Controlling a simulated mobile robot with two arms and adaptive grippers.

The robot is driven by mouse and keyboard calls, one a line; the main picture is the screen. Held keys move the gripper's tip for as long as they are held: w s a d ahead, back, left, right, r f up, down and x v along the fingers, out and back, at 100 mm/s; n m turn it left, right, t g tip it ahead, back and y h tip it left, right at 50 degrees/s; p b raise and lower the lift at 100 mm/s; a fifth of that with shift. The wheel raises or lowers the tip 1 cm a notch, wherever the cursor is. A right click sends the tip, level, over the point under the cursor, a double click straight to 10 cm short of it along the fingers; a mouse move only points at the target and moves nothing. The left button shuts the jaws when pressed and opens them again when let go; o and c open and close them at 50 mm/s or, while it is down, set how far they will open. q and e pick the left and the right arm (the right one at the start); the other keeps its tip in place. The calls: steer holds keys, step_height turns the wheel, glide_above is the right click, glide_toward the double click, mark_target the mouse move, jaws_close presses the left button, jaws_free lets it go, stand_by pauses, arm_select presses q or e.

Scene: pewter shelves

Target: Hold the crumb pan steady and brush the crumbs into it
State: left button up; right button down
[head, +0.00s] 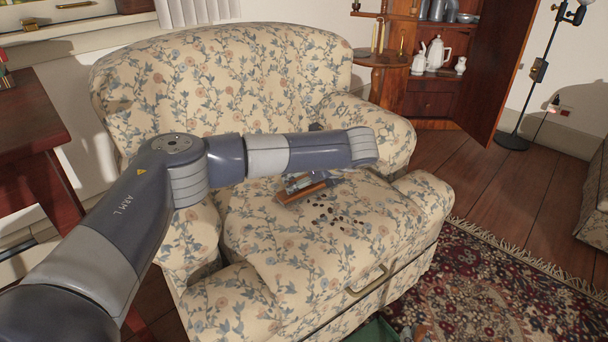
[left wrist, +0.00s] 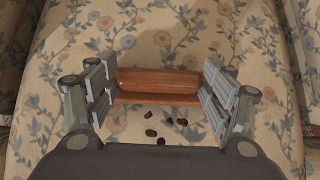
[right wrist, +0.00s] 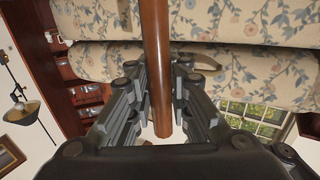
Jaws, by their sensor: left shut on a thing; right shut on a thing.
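The reddish-brown crumb pan (head: 303,192) rests on the armchair's seat cushion, behind several dark crumbs (head: 333,217). My left gripper (head: 300,182) reaches in over the chair and is shut on the pan. In the left wrist view, the pan (left wrist: 158,82) spans between the fingers of this gripper (left wrist: 160,75), with crumbs (left wrist: 180,122) lying on the fabric close to its edge. In the right wrist view, my right gripper (right wrist: 158,75) is shut on a brown rod, which looks like the brush handle (right wrist: 156,35). The bristles are not visible. The right gripper does not show clearly in the head view.
The floral armchair (head: 225,80) has a high back and arms around the seat. A pull handle (head: 367,281) is on its front. A green thing (head: 375,331) is at the bottom edge, by the patterned rug (head: 470,285). A red-brown table (head: 30,130) stands left.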

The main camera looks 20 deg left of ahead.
arm_select(q)
steer(key=shift+s+d+f, duration=0.1)
steer(key=shift+s+d, duration=0.5)
steer(key=shift+d, duration=0.35)
steer(key=shift+s+d+r, duration=0.1)
steer(key=shift+s+d, duration=0.55)
steer(key=shift+d, duration=0.3)
steer(key=shift+s+d+f, duration=0.1)
steer(key=shift+s+d, duration=0.5)
steer(key=shift+d, duration=0.35)
steer(key=s+d, duration=0.4)
steer(key=d, duration=0.3)
steer(key=s+d, duration=0.5)
steer(key=d, duration=0.3)
steer(key=shift+s, duration=0.25)
step_height(320, 180, up, 8)
